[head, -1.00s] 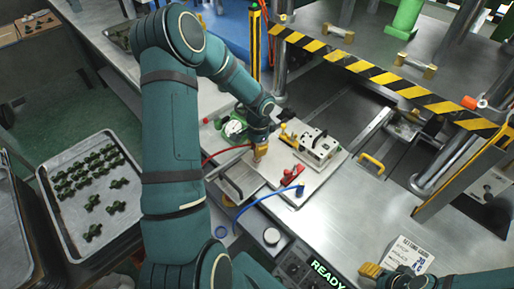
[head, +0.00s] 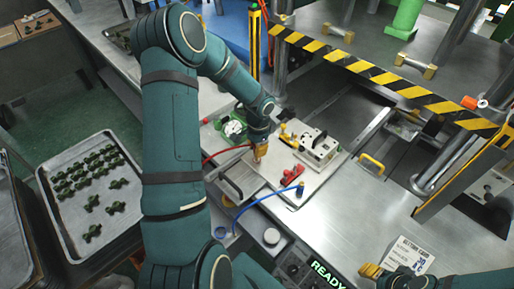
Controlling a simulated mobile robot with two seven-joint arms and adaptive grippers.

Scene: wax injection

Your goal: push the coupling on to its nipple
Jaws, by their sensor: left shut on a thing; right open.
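My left gripper (head: 260,152), with yellow fingers, reaches down over the left part of the light mould plate (head: 270,180). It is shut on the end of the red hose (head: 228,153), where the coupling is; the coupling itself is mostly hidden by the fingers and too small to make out. I cannot tell whether it touches a nipple. Brass fittings (head: 284,133) stand at the plate's back edge, just right of the gripper. My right gripper (head: 370,270) is open and empty low in the picture, beside the printed card.
A blue hose (head: 250,206) runs to a blue fitting (head: 300,188) near red clamps (head: 291,172). A metal block (head: 318,149) sits on the plate. A striped guard bar (head: 370,72) crosses behind.

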